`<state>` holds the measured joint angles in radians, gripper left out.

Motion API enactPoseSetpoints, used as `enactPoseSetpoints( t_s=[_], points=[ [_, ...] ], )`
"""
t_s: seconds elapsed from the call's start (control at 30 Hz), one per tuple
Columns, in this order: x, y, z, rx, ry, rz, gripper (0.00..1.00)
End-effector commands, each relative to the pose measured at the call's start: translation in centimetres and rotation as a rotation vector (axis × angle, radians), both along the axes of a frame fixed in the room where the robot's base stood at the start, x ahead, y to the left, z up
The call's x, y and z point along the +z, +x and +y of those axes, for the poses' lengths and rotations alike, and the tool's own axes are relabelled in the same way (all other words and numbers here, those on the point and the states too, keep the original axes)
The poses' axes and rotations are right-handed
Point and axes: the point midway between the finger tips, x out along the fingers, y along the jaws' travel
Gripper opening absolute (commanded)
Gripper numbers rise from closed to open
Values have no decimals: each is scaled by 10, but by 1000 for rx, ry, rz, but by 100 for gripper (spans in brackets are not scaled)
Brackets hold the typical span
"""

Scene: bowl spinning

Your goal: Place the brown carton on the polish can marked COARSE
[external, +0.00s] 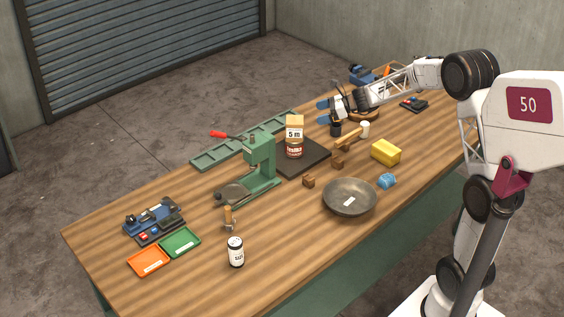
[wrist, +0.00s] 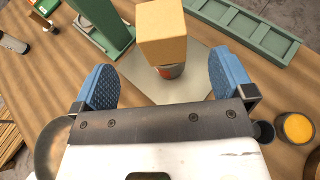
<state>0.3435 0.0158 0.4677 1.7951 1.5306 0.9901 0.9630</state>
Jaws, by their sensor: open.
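The brown carton (external: 294,128), with a white label reading "5 m", sits upright on top of a can with a red and white label (external: 294,149). The can's wording is too small to read. In the wrist view the carton (wrist: 162,34) covers most of the can (wrist: 171,71), leaving only a bit of its side visible. My gripper (external: 326,111) is open and empty, to the right of the carton and apart from it in the external view. In the wrist view its blue fingertips (wrist: 165,80) are spread wide, with the carton ahead between them.
The can stands on a dark flat plate (external: 312,162). A green press (external: 262,162) stands left of it, a green tray (external: 215,153) behind. A metal bowl (external: 335,203), yellow block (external: 385,151), wooden pieces and small cups lie nearby. The front middle of the table is fairly clear.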

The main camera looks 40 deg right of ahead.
Motion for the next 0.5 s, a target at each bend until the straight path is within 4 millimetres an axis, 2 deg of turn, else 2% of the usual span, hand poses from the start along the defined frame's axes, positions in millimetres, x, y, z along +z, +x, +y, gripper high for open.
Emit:
enactPoseSetpoints(
  t_s=[0.5],
  points=[
    [2, -4, -4, 0, 1, 1, 100]
  ],
)
